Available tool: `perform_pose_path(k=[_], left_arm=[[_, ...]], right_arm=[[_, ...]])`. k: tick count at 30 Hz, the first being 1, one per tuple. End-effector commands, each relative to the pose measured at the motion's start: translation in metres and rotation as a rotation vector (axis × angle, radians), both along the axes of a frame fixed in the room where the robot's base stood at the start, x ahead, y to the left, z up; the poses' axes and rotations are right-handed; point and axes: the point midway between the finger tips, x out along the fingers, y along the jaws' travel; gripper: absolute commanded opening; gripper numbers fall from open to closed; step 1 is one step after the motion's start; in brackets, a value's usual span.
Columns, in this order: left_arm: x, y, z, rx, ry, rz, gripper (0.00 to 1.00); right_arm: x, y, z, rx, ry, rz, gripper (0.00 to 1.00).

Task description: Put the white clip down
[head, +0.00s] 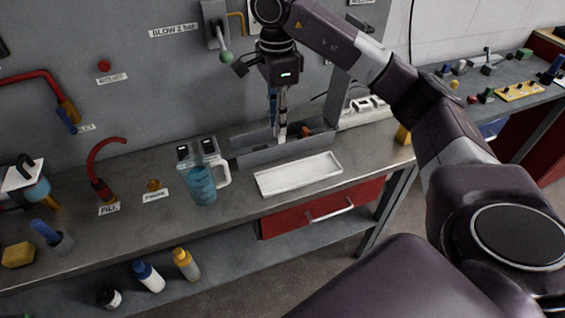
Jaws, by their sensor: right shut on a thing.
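My right gripper (281,136) comes down from above and points into the grey open bin (262,154) at the back of the bench. It is shut on a thin pale piece, which looks like the white clip (283,118). The clip is small and partly covered by the fingers. I cannot tell whether it touches the bin floor. A white shallow tray (298,175) lies empty in front of the bin. My left gripper is not in view.
A jug with blue liquid (202,185) stands left of the tray. A small orange-brown thing (305,131) is in the bin beside my fingers. A green-knobbed lever (226,57) hangs on the wall close to my wrist. Bottles (186,264) stand on the lower shelf.

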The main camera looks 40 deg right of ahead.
Motion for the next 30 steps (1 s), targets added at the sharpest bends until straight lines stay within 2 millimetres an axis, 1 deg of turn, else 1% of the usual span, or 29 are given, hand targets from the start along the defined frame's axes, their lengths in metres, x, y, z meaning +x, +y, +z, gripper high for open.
perform_pose_path(k=[1, 2, 3, 9, 12, 19, 25, 27, 30], left_arm=[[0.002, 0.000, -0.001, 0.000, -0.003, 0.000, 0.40], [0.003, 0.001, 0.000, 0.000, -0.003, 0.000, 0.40], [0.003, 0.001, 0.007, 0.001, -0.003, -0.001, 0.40], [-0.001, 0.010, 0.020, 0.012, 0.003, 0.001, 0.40], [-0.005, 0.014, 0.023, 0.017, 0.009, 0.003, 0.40], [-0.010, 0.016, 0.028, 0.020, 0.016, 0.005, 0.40], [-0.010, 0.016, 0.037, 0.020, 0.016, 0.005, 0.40], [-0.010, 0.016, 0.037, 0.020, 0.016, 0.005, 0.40], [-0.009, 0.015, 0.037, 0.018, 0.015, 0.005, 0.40]], right_arm=[[-0.002, 0.001, -0.014, 0.002, 0.007, 0.002, 0.05], [-0.002, 0.001, -0.021, 0.003, 0.007, 0.002, 0.05], [-0.002, 0.000, -0.028, 0.000, 0.007, 0.000, 0.05], [-0.002, 0.000, -0.079, 0.000, 0.006, 0.000, 0.05], [-0.001, 0.000, -0.098, 0.000, 0.004, -0.001, 0.05], [-0.001, 0.001, -0.120, 0.001, 0.003, 0.000, 0.05], [-0.001, 0.001, -0.149, 0.001, 0.003, -0.001, 0.05], [0.000, 0.001, -0.155, 0.000, 0.001, -0.001, 0.05], [0.000, 0.000, -0.157, 0.000, -0.001, 0.000, 0.05]])
